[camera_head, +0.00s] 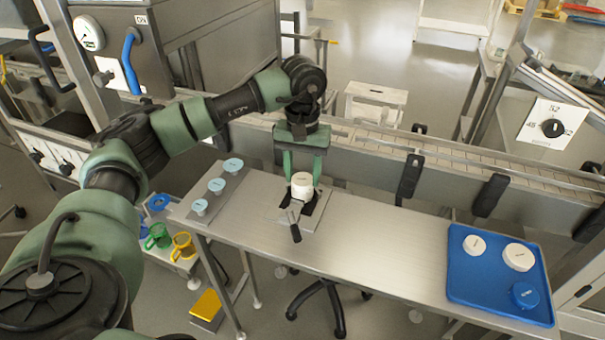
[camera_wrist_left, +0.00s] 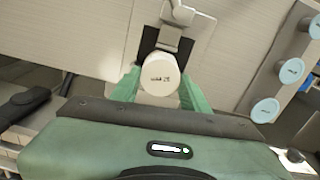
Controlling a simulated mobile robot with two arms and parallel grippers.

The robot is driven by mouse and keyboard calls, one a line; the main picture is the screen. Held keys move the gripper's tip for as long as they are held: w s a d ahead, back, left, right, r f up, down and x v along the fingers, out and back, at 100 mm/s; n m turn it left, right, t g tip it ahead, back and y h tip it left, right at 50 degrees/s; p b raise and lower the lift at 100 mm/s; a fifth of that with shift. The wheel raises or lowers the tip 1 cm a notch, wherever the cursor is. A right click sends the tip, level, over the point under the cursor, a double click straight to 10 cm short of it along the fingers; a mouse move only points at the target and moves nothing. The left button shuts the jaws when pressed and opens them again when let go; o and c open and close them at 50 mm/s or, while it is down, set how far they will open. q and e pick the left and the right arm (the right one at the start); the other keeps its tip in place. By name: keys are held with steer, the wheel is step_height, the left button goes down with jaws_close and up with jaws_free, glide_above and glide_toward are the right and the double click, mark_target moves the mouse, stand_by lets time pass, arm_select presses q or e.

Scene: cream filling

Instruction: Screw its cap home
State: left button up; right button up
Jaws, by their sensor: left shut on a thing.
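A round white cap (camera_head: 302,180) with dark print on top sits at a black clamp (camera_head: 295,212) near the middle of the steel table. In the left wrist view the cap (camera_wrist_left: 158,78) lies between the two green fingers. My left gripper (camera_head: 302,172) comes down from behind and is shut on the cap. The jar under the cap is mostly hidden, and I cannot tell how far the cap is down on its thread. The clamp's lever points toward the table's front edge. My right gripper is not in view.
A stepped grey stand (camera_head: 208,196) with three light blue discs is at the table's left end. A blue tray (camera_head: 463,292) at the right end holds two white lidded pieces and a blue one. The table between clamp and tray is clear. A conveyor (camera_head: 370,150) runs behind.

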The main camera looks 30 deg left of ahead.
arm_select(q)
steer(key=m+b, duration=0.1)
steer(key=m, duration=0.2)
steer(key=shift+f, duration=0.1)
steer(key=m, duration=0.2)
steer(key=shift+m, duration=0.4)
jaws_close()
steer(key=o, duration=1.2)
jaws_free()
steer(key=n, duration=0.6)
